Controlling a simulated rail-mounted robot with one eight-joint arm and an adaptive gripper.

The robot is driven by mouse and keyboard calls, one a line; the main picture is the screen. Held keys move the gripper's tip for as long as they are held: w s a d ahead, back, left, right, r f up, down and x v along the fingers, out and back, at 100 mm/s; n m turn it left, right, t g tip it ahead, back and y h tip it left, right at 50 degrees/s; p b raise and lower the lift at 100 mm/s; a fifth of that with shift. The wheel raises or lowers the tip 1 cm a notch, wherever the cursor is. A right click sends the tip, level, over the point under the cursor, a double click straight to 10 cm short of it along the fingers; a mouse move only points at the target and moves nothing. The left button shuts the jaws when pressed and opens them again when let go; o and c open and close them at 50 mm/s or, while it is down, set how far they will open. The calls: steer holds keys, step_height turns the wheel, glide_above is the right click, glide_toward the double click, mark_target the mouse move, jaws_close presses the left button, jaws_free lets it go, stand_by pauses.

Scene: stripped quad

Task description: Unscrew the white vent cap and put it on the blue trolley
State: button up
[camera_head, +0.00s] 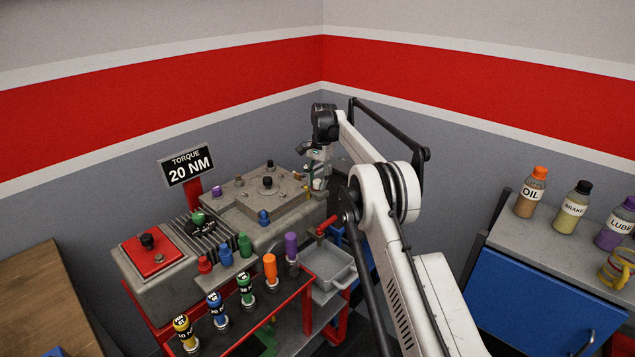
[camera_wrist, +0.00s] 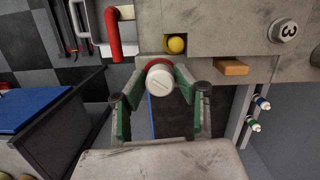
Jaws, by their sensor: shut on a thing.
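In the wrist view the white vent cap (camera_wrist: 160,79) is a round white piece with a slot line across its face. My gripper (camera_wrist: 161,77) is shut on it, one green-and-grey finger on each side. A red ring shows just behind the cap, at the edge of a grey block (camera_wrist: 215,40). I cannot tell whether the cap is still seated in it. In the head view my gripper (camera_head: 318,168) is at the far right end of the grey machine (camera_head: 290,222), and the cap is not discernible. The blue trolley (camera_head: 535,308) stands at the right; its blue surface also shows in the wrist view (camera_wrist: 35,97).
A grey bench (camera_head: 590,247) with several bottles and a yellow mug adjoins the trolley. A red cart (camera_head: 245,335) with coloured tools stands in front of the machine.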

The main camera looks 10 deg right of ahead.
steer(key=o, duration=1)
steer(key=m+b, duration=0.2)
steer(key=m, duration=0.4)
steer(key=shift+f+t, duration=0.1)
steer(key=shift+t, duration=0.3)
steer(key=shift+m+t+b, duration=0.3)
steer(key=shift+m+b, duration=0.6)
steer(key=shift+m, duration=1.3)
steer(key=shift+m+t+b, duration=0.3)
steer(key=shift+m+b, duration=0.1)
steer(key=shift+m, duration=1.3)
jaws_close()
steer(key=shift+n, duration=1.1)
